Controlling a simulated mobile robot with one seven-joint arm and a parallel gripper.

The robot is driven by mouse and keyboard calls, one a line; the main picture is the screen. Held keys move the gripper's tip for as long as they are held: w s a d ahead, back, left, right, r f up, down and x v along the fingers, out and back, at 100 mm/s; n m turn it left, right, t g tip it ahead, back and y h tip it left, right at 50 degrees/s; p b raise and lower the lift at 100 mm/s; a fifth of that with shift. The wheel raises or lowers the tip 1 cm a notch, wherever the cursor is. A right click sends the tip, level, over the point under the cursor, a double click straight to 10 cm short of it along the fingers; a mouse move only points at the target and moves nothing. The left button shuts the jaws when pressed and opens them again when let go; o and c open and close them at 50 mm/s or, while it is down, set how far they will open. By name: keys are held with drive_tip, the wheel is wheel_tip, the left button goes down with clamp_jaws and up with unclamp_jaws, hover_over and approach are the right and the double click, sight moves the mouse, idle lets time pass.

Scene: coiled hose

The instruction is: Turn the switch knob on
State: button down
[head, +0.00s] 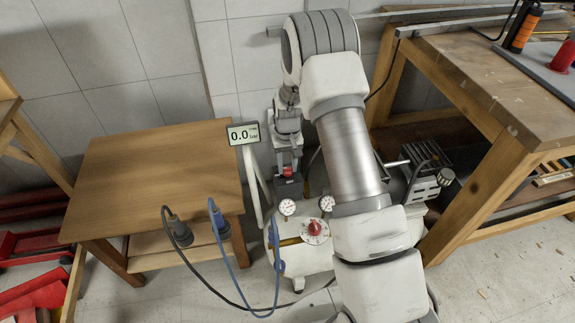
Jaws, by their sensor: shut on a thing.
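The red switch knob (287,171) shows as a small red patch on top of a dark switch box (289,188) on the white compressor (303,258). My gripper (287,165) points down over the knob and is shut on it, hiding most of it. I cannot make out which way the knob is turned. A display (243,133) left of my gripper reads 0.0, with "bar" beside it.
A second red knob (315,229) sits on a round dial at the compressor's front, below two gauges (287,207). A wooden table (150,170) with hose ends (176,228) stands left. A workbench (490,85) stands right. My arm covers part of the compressor.

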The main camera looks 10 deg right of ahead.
sight(288, 168)
idle(0.3)
drive_tip(key=c, duration=0.5)
unclamp_jaws()
drive_tip(key=shift+r+p, duration=2.05)
drive_tip(key=shift+r, duration=6.65)
